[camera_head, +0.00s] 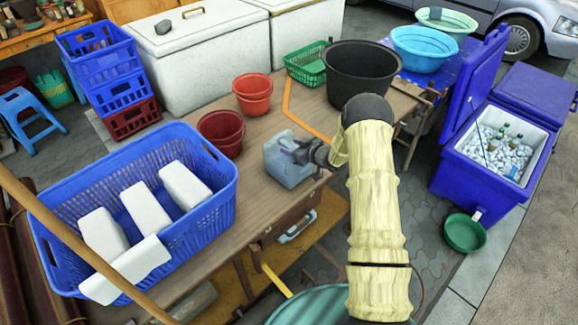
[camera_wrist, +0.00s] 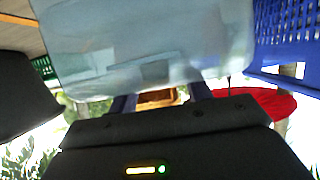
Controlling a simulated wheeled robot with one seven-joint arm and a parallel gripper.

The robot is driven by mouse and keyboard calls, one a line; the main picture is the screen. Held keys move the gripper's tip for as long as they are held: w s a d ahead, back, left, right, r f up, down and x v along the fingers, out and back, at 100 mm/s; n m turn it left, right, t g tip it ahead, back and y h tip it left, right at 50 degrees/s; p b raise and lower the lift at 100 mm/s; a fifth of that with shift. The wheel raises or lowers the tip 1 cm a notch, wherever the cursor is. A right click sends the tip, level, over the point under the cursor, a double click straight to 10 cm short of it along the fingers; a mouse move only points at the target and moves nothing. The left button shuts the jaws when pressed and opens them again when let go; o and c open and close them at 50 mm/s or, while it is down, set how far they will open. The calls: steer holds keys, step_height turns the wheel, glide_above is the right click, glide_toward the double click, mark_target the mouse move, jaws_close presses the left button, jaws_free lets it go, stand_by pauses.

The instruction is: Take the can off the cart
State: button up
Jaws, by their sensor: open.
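The can is a translucent pale-blue container (camera_head: 283,166) standing upright on the brown wooden top of the cart (camera_head: 262,205), near its right edge. My gripper (camera_head: 300,151) is open at the can's upper right side, partly covering it. In the wrist view the can (camera_wrist: 150,40) fills the upper middle, very close. Dark fingertips (camera_wrist: 160,97) show just below it there. I cannot tell whether they touch the can or have any part of it between them.
A blue basket (camera_head: 60,215) with white blocks stands left of the can. Red (camera_head: 222,130) and orange (camera_head: 252,95) pots and a black tub (camera_head: 362,72) stand behind it. A blue cooler (camera_head: 470,172) is at the right. A wooden pole (camera_head: 75,240) crosses the lower left.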

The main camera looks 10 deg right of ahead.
steer(key=shift+w+a+f, duration=0.2)
steer(key=shift+w, duration=0.15)
jaws_close()
stand_by(0.3)
stand_by(1.1)
steer(key=shift+r, duration=0.15)
